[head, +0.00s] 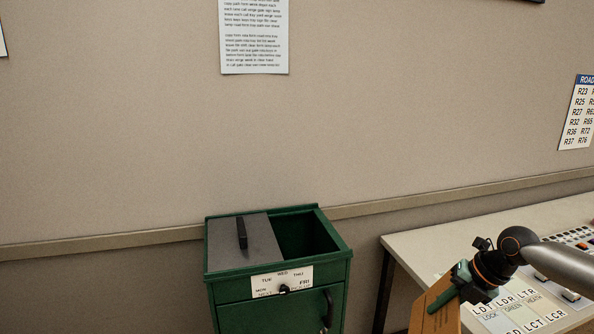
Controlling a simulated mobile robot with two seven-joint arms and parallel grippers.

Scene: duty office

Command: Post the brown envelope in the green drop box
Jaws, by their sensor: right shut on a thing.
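The green drop box (277,294) stands against the wall at the bottom middle. Its grey lid (225,243) with a black handle covers the left part of the top, and the right part is an open dark hole. My right gripper (440,300) is at the lower right, apart from the box and to its right. It is shut on the brown envelope (432,314), which hangs down and is cut off by the bottom edge of the view. My left gripper is not in view.
A pale desk (425,243) stands right of the box, with a lettered panel (520,312) and a row of buttons (575,236) on it. A gap of floor space separates box and desk. A wooden rail (400,204) runs along the wall.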

